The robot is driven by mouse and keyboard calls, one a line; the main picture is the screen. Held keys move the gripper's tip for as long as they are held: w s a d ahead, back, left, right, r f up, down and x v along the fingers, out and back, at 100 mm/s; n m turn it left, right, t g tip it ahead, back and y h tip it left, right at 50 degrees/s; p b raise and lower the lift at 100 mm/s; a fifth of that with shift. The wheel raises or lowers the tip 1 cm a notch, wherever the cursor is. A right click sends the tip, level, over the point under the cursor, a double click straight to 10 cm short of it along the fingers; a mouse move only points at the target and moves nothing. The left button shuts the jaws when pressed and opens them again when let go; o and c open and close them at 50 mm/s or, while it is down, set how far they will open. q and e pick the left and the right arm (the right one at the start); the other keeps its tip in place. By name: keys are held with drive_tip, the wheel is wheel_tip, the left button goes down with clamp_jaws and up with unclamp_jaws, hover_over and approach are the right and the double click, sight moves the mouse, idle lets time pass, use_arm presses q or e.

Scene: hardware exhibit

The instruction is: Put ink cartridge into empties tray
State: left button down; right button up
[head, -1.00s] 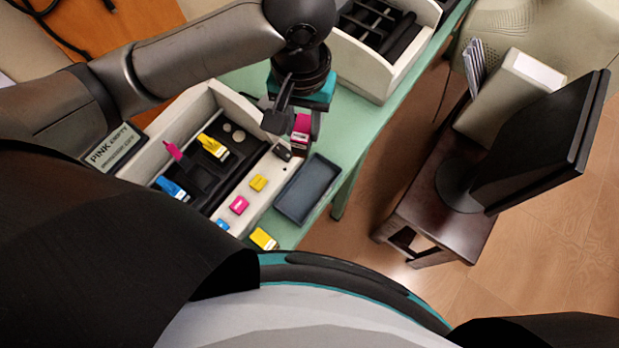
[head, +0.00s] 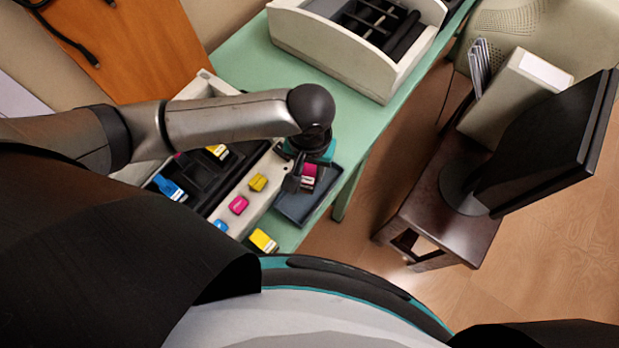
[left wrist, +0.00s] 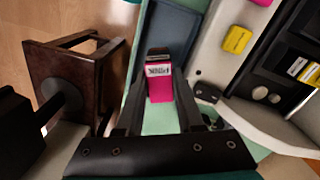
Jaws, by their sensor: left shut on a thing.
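The pink ink cartridge (head: 309,175) is held by my left gripper (head: 297,180), which is shut on it over the far part of the dark blue-grey tray (head: 297,211). In the left wrist view the pink cartridge (left wrist: 161,86), with a white label, sits between the fingers, and the tray (left wrist: 178,32) shows beyond it. The cartridge appears to be above the tray; I cannot tell how high. The gripper and wrist hide part of the tray. My right gripper is not in view.
The open printer (head: 262,157) stands left of the tray, with yellow and pink caps on its edge. A yellow cartridge (head: 263,241) lies on the green table (head: 350,188) near the tray. Another pale machine (head: 330,47) stands behind. A stool with a monitor is at right.

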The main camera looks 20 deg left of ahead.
sight(309, 180)
use_arm(q)
wheel_tip(309, 180, down, 4)
drive_tip(key=shift+f+b, duration=0.15)
drive_tip(key=shift+b, duration=0.45)
drive_tip(key=shift+f, duration=0.1)
drive_tip(key=shift+f, duration=0.1)
drive_tip(key=c, duration=0.5)
unclamp_jaws()
drive_tip(key=shift+c, duration=0.2)
wheel_tip(309, 180, up, 12)
drive_tip(key=p, duration=0.3)
drive_tip(key=shift+r, duration=0.2)
